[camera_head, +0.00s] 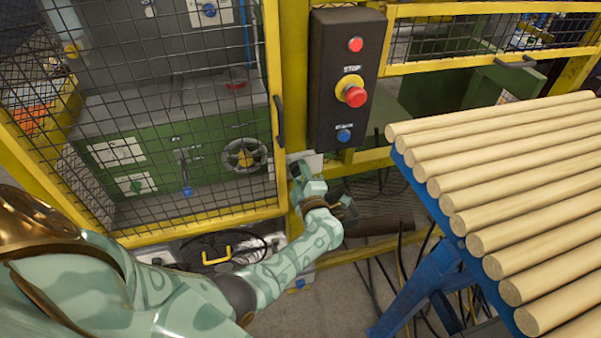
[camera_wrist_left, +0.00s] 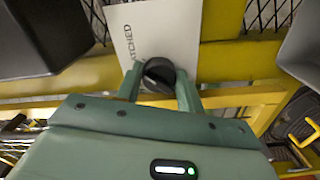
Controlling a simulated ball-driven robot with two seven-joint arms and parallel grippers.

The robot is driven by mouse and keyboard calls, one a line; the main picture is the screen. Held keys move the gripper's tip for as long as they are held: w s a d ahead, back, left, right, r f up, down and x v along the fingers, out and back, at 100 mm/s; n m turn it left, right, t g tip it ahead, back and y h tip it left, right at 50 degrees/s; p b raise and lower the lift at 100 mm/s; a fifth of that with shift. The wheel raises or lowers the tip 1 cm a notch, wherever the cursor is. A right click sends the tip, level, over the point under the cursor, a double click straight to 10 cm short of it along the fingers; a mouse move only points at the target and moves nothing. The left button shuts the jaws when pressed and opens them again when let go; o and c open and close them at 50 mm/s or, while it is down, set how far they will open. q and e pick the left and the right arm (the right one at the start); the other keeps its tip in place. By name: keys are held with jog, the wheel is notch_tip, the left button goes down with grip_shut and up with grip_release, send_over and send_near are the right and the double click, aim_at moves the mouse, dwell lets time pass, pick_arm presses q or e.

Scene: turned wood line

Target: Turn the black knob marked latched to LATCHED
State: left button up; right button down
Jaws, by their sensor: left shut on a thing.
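The black knob (camera_wrist_left: 158,73) sits on a white plate (camera_wrist_left: 165,32) that carries the word LATCHED, which reads sideways in the left wrist view. My left gripper (camera_wrist_left: 160,84) is shut on the knob, with one green finger on each side of it. In the head view the plate (camera_head: 314,160) shows on the yellow post below the black control box, and my left gripper (camera_head: 298,172) is up against it. The knob is hidden there behind the gripper. The knob's pointer cannot be made out. My right gripper is not in view.
The black control box (camera_head: 345,70) with red and blue buttons is just above my left gripper. A yellow mesh gate (camera_head: 180,120) with a dark handle stands to the left. Wooden rods (camera_head: 510,160) lie on a blue stand to the right. Cables lie on the floor.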

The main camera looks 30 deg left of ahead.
pick_arm(q)
jog(key=shift+f, duration=0.15)
dwell(0.3)
jog(key=o, duration=0.7)
jog(key=shift+d, duration=0.1)
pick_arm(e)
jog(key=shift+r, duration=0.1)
